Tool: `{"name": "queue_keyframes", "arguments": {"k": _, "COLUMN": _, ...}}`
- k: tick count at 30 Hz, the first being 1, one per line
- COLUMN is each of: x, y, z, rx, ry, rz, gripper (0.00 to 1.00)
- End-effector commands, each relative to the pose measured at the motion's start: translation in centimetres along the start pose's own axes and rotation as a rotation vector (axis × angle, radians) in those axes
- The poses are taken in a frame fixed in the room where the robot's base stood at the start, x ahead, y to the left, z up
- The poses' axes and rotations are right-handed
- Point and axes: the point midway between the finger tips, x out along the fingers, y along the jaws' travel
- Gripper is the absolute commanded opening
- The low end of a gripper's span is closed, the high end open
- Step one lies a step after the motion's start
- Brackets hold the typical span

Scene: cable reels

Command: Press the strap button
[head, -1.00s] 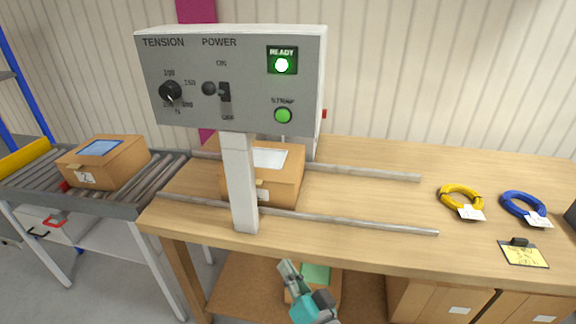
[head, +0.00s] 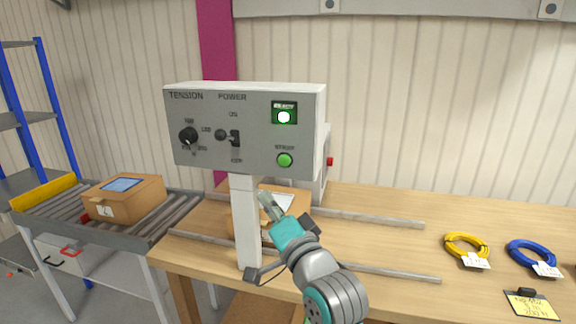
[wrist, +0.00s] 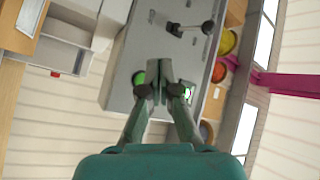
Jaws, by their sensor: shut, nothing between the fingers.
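The grey control box (head: 246,128) stands on a white post above the bench. Its round green strap button (head: 284,160) is at the lower right of the panel, under the lit green READY lamp (head: 284,116). My gripper (head: 266,202) is below the button in the head view, shut and empty. In the wrist view my closed fingertips (wrist: 159,88) point toward the panel. The green button (wrist: 139,78) shows just left of them, and the lit lamp (wrist: 188,94) shows to their right. I cannot see any contact with the button.
The power switch (head: 235,138) and tension knob (head: 188,136) are on the panel's left. A cardboard box (head: 243,216) sits behind the post between metal rails. Yellow (head: 466,246) and blue (head: 532,254) cable coils lie at right. Another box (head: 124,197) rests on the roller conveyor.

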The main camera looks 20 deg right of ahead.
Motion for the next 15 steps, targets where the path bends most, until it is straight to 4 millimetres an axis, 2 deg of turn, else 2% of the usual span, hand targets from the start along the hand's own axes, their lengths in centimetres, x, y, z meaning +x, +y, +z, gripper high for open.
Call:
{"name": "queue_keyframes", "arguments": {"k": 3, "x": 0.8, "y": -1.6, "z": -1.0, "rx": 0.02, "ry": 0.002, "rz": -0.016, "gripper": 0.0}}
{"name": "queue_keyframes", "arguments": {"k": 6, "x": 1.2, "y": -2.3, "z": -1.4, "rx": 0.03, "ry": 0.002, "rz": -0.021, "gripper": 0.0}}
{"name": "queue_keyframes", "arguments": {"k": 15, "x": 1.4, "y": -2.5, "z": -1.5, "rx": 0.035, "ry": 0.001, "rz": -0.023, "gripper": 0.0}}
